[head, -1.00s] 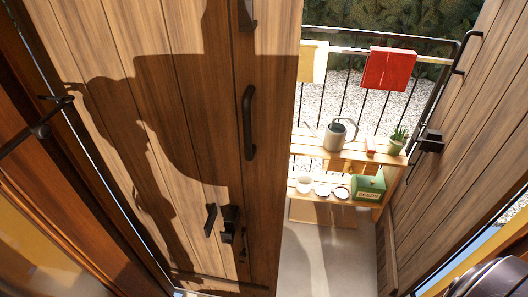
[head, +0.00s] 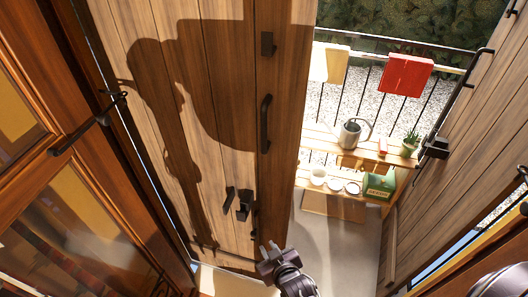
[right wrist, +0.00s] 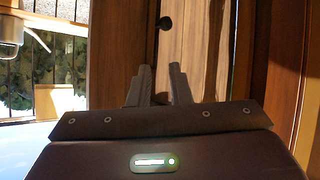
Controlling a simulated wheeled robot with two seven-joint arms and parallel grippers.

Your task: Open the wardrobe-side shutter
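A tall plank shutter (head: 220,110) stands at centre-left in the head view, with a dark bar handle (head: 265,123) and a dark latch (head: 243,206) low down. A second plank shutter (head: 455,130) stands along the right side, with a dark latch block (head: 437,148). I cannot tell which is the wardrobe-side one; no wardrobe is clear. My right gripper (head: 268,248) is below the left shutter's latch, apparently apart from it. In the right wrist view its fingers (right wrist: 160,69) are spread and empty, facing wooden planks with a dark knob (right wrist: 165,23).
A glazed wooden door (head: 75,200) with a stay bar (head: 90,127) is at left. Between the shutters is a balcony with a railing (head: 400,43), a red cloth (head: 405,75) and a wooden shelf (head: 340,140) with a watering can (head: 351,133). The balcony floor (head: 340,240) is clear.

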